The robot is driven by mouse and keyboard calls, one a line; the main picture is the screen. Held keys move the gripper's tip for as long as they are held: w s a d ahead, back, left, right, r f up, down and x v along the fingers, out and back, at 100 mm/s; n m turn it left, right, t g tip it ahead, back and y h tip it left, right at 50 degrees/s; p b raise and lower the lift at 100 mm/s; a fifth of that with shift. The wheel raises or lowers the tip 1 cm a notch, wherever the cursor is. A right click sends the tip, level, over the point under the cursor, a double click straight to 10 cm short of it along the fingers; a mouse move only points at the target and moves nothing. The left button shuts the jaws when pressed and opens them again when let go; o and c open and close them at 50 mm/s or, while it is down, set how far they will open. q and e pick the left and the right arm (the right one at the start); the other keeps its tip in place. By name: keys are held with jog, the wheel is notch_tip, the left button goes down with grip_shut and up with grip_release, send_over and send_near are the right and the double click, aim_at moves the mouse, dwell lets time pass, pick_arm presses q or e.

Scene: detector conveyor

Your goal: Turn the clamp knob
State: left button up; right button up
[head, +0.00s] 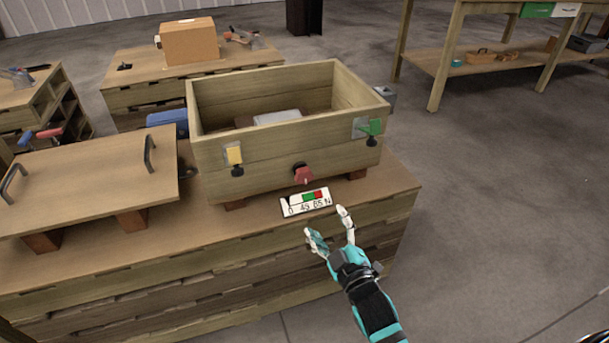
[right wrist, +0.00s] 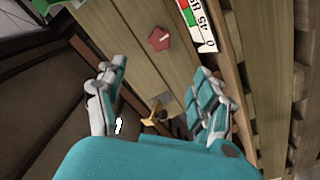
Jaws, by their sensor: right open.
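The clamp knob, a red knob (head: 303,174), sits low on the front face of the wooden box (head: 225,160). It also shows in the right wrist view (right wrist: 158,39), beyond the fingertips and between them. A small gauge card (head: 306,202) marked with green, red and numbers lies below the knob on the bench top; part of it shows in the right wrist view (right wrist: 200,25). My right gripper (head: 328,222) is open and empty, in front of the bench's front edge, short of the knob and apart from it. My left gripper is not in view.
A yellow latch (head: 234,155) and a green latch (head: 371,127) are on the box front. A wooden lid with two handles (head: 90,180) lies on blocks at left on the bench (head: 395,185). Open floor (head: 480,210) is to the right.

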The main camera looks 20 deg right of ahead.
jog(key=b, duration=0.2)
send_near(304, 178)
jog(key=w, duration=0.2)
jog(key=w+b, duration=0.1)
jog(key=w, duration=0.7)
jog(key=shift+w+a+b, duration=0.1)
jog(key=shift+w+b, duration=0.1)
jog(key=shift+b, duration=0.1)
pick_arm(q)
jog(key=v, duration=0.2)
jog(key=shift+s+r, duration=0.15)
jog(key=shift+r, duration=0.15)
